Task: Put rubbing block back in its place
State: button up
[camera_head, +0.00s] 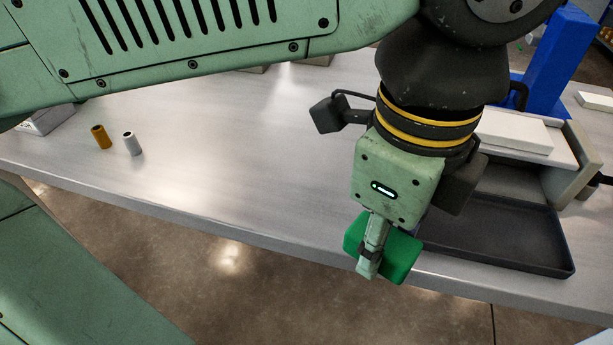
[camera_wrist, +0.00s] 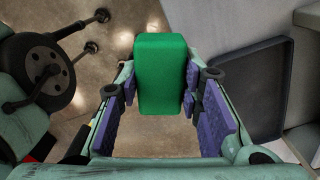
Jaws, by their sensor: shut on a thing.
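The rubbing block is a green, round-edged block (camera_head: 404,258), held at my gripper's fingertips. My gripper (camera_head: 372,262) is shut on it, and a finger hides part of it in the head view. In the wrist view the green block (camera_wrist: 162,75) sits between the purple finger pads, with the floor behind it. It hangs in front of the table's front edge. A dark shallow tray (camera_head: 520,238) lies on the table to the right of my gripper, and my wrist hides part of its left side. The tray also shows in the wrist view (camera_wrist: 245,95) and looks empty where visible.
The grey table (camera_head: 230,170) is mostly clear at left. An orange cylinder (camera_head: 101,137) and a light grey cylinder (camera_head: 132,144) stand there. Behind the tray are a white block (camera_head: 515,131), a drawer-like beige panel (camera_head: 572,165) and a blue upright (camera_head: 560,60).

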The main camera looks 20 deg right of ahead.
jog(key=p, duration=0.3)
send_over(328, 190)
jog(key=s, duration=0.1)
jog(key=shift+f, duration=0.55)
jog(key=shift+w, duration=0.5)
notch_tip(328, 190, down, 4)
jog(key=shift+r+p, duration=0.25)
jog(key=shift+p, duration=0.1)
jog(key=shift+f, duration=0.1)
jog(key=shift+f, duration=0.1)
jog(key=shift+f+b, duration=0.15)
jog(key=shift+b, duration=0.15)
jog(key=o, duration=1.1)
